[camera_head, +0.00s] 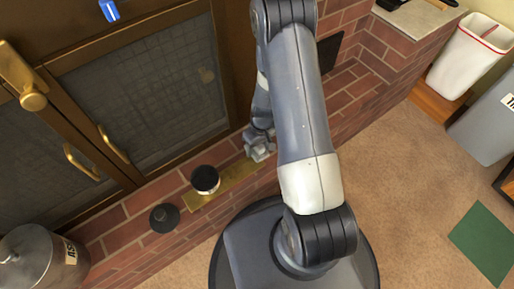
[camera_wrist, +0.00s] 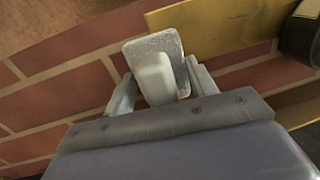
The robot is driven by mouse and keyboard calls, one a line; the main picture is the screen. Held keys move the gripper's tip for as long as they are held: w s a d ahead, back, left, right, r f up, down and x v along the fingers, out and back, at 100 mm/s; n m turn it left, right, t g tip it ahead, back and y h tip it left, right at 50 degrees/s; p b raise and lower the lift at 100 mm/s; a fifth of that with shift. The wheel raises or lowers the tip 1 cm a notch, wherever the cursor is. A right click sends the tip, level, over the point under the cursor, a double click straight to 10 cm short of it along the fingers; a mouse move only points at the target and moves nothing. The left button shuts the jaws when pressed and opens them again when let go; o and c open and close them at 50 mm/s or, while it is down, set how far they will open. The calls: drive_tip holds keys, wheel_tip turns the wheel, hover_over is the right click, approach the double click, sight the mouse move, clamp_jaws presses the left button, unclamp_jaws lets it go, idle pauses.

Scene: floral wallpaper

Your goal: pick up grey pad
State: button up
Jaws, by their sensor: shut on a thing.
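My gripper (camera_wrist: 158,78) is shut on the grey pad (camera_wrist: 165,41), a small flat piece with rounded corners and a speckled surface. In the head view my gripper (camera_head: 260,147) is low over the brick ledge, near the right end of a gold strip. The pad is too small there to tell apart from the fingers. I cannot tell whether it still touches the ledge.
The gold strip (camera_head: 231,186) lies on the brick ledge before a glass-doored fireplace. A metal ash bucket (camera_head: 38,262) stands lower left. Carpet at right is mostly open.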

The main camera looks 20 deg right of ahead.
wheel_tip(320, 180, up, 10)
drive_tip(key=p, duration=0.3)
idle(0.3)
drive_tip(key=o, duration=0.4)
drive_tip(key=shift+c, duration=1.3)
